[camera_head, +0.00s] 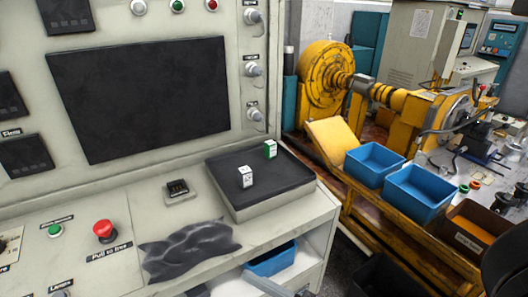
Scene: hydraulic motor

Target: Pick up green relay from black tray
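The green relay (270,149) is a small white block with a green side. It stands upright on the black tray (228,170), near the tray's back right edge. A second small block, a white relay (246,176), stands on the same tray, in front and to the left of the green one, with a gap between them. The tray's dark top sits on a pale raised base at the right end of the console. My gripper is not visible in this view, and nothing touches the green relay.
A crumpled dark cloth (188,250), a red emergency button (104,230) and a small black switch (178,188) lie left of the tray. The console panel (140,95) rises behind. Blue bins (418,190) and yellow machinery (330,80) stand to the right.

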